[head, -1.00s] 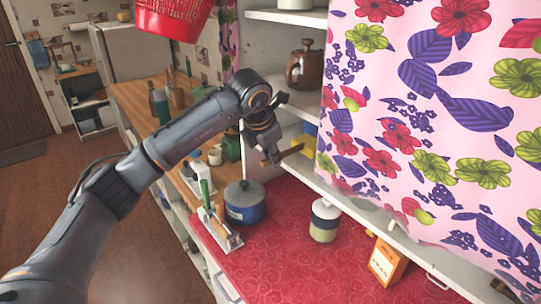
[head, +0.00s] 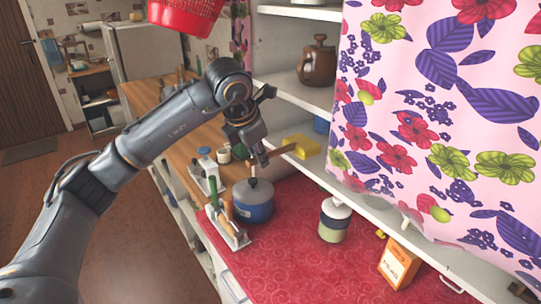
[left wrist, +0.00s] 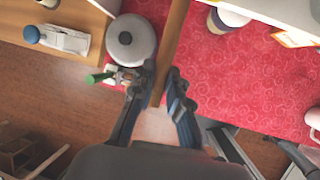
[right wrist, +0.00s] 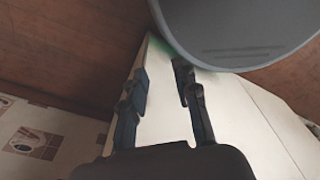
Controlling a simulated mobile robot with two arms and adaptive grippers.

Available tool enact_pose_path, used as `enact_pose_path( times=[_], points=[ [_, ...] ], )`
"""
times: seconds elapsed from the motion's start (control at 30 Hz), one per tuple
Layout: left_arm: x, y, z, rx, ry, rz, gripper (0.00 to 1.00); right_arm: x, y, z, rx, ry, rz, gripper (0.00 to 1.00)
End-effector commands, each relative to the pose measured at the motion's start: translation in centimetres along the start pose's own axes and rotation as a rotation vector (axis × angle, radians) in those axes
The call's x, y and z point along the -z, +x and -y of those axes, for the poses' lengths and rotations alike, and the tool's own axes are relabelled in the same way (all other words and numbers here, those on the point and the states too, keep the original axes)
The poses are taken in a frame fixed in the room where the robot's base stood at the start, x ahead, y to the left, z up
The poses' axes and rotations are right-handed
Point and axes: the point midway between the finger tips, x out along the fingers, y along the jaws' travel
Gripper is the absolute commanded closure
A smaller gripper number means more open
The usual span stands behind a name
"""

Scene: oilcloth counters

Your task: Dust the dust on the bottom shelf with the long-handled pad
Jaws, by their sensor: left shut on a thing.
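My left gripper (head: 262,160) is shut on the wooden handle of the long-handled pad. The handle (left wrist: 172,40) runs between its fingers in the left wrist view. The yellow pad (head: 306,146) is at the handle's far end, in the opening of the bottom shelf (head: 325,176); I cannot tell whether it touches the board. No dust can be made out on the shelf. My right gripper (right wrist: 163,85) shows only in its own wrist view, fingers apart with nothing between them.
A blue pot (head: 253,203), a jar (head: 334,220) and an orange box (head: 398,263) stand on the red oilcloth (head: 300,265). A brown teapot (head: 317,62) is on the shelf above. A floral curtain (head: 440,120) covers the shelves' right side. Red cloth is bare in front.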

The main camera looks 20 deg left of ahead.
Motion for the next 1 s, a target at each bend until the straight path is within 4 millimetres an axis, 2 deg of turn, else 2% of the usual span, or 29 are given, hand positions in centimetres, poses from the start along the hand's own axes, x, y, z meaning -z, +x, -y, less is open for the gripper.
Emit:
enact_pose_path(
  times=[0.6,1.0],
  points=[
    [6.7,-2.6,-0.1,-0.003,-0.001,0.001,1.0,-0.3,3.2,0.2,0.002,0.001,0.0,0.7],
    [7.1,-2.9,0.0,-0.001,0.0,0.001,1.0,-0.3,3.2,0.2,0.002,0.001,0.0,0.7]
  ],
)
